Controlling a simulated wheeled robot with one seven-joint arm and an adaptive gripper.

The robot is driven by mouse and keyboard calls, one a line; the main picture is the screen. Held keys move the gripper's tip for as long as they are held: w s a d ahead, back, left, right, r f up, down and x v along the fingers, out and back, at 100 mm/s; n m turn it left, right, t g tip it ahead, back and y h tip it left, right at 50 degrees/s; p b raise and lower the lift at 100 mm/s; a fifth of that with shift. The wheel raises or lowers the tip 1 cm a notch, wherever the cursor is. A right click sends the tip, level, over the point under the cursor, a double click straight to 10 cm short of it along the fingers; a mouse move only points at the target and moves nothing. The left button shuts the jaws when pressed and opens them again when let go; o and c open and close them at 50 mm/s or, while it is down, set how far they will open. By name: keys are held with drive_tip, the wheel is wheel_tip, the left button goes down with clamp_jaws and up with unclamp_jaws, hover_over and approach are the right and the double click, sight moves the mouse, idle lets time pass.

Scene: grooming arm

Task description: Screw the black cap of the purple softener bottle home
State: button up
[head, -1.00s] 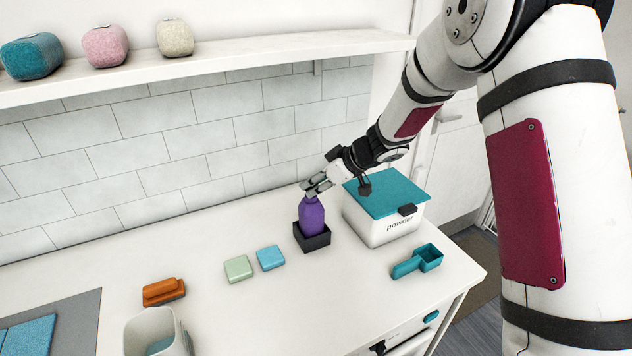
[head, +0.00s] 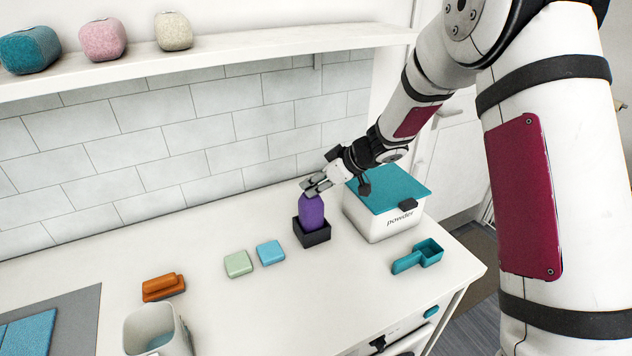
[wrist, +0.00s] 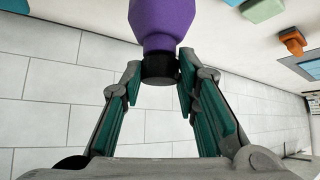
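The purple softener bottle (head: 312,211) stands upright in a dark square holder (head: 312,234) on the counter. In the wrist view the bottle (wrist: 163,18) appears upside down, with its black cap (wrist: 160,69) at the neck. My gripper (head: 314,186) is over the bottle's top, reaching in from the upper right. In the wrist view my gripper (wrist: 161,72) has one fingertip on each side of the cap, and both look in contact with it. The cap is hidden by the fingers in the head view. How far down the thread it sits cannot be told.
A white powder box (head: 372,223) with a teal lid stands close right of the bottle. A teal scoop (head: 419,257) lies in front of it. Green (head: 238,263) and blue (head: 270,252) blocks lie to the left, with an orange brush (head: 163,287) farther left. A shelf (head: 220,58) runs above.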

drive_tip(key=o, duration=0.4)
drive_tip(key=v, duration=1.2)
